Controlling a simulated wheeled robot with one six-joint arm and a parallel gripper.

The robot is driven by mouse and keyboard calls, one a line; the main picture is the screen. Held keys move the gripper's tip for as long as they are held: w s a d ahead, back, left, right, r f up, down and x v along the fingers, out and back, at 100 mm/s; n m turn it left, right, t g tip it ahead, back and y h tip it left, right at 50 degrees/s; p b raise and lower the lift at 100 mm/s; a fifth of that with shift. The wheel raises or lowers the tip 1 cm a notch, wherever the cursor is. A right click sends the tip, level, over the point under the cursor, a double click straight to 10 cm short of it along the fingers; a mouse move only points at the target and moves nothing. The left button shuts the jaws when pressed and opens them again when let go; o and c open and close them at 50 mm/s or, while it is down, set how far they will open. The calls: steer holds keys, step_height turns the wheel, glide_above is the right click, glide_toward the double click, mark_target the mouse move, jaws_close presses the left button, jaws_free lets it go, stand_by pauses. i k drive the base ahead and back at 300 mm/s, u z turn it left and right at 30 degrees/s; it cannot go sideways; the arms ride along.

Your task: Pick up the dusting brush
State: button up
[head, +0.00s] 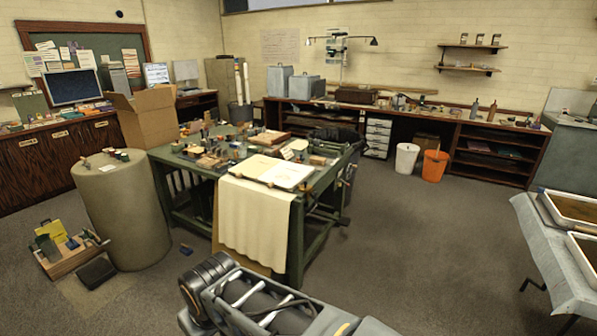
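I cannot pick out the dusting brush for certain at this size. Small tools and objects lie on the green work table (190,190) in the middle, and a few small items sit on top of the round drum (120,215) at left. A small blue object (186,249) lies on the floor between them, too small to name. Part of my arm shows at the bottom centre, in front of the table; my gripper itself is not in view.
A wooden crate (66,263) and a dark box (96,273) stand on the floor by the drum. An open cardboard box (148,118) stands behind it. White (406,158) and orange (434,166) bins stand at the back. Covered tray table (550,255) at right; floor between is clear.

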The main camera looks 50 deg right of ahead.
mark_target(312, 159)
steer(key=z, duration=1.3)
